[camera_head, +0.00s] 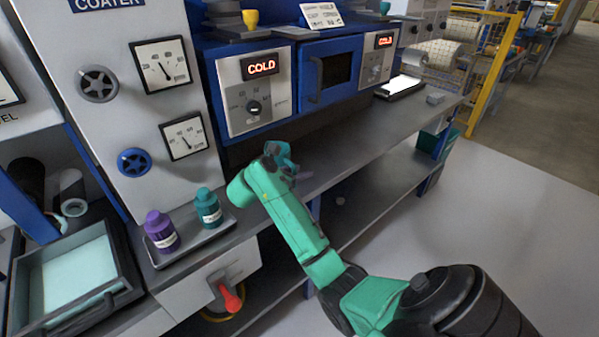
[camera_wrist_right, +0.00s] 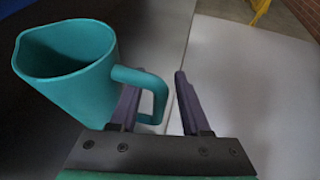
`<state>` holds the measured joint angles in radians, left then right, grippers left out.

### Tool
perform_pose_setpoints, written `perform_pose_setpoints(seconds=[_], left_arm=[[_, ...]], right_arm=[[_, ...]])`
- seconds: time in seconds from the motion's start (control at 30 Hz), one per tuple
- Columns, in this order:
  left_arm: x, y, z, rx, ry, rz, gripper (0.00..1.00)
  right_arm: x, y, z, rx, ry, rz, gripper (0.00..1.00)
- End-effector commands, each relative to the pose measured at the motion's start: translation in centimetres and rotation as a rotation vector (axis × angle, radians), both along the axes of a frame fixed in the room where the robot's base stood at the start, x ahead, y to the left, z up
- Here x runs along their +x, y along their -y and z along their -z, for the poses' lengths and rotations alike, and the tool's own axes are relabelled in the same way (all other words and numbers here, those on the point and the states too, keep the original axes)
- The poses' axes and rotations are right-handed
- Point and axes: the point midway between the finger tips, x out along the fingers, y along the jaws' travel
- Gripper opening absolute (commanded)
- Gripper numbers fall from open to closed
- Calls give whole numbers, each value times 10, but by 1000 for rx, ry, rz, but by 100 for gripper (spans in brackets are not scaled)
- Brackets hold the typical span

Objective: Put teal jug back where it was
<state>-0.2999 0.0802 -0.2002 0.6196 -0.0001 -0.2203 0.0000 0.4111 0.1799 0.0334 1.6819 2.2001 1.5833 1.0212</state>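The teal jug (camera_wrist_right: 75,75) is large at the left of the right wrist view, its open top showing and its handle pointing right. My right gripper (camera_wrist_right: 158,100) has its dark fingers apart. The left finger shows inside the handle loop, and the handle's outer bar lies between the fingers, with a gap to the right finger. In the head view the right gripper (camera_head: 290,167) is at the bench's front edge, below the blue oven, with a small blue-teal part of the jug (camera_head: 277,149) beside it, mostly hidden. My left gripper is not in view.
A tray (camera_head: 190,252) on the bench holds a purple bottle (camera_head: 160,230) and a teal bottle (camera_head: 208,206). The blue oven (camera_head: 338,75) stands behind. A flat black device (camera_head: 400,87) lies further right. The bench (camera_head: 350,135) between is mostly clear.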

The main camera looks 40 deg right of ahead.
Motion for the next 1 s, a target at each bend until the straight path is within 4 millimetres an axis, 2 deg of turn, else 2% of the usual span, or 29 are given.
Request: perform_pose_setpoints(seconds=[0.17, 0.23, 0.73, 0.83, 1.0], left_arm=[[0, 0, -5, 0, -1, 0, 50], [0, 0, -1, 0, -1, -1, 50], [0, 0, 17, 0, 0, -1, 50], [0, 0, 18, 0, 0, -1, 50], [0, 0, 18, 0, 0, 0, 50]], right_arm=[[0, 1, -6, -1, 0, 0, 47], [-1, -6, -5, 0, 2, -2, 47], [-20, -96, -41, 3, 1, -2, 47], [-23, -106, -47, 1, 0, -1, 47], [-24, -109, -50, 0, 0, 0, 47]])
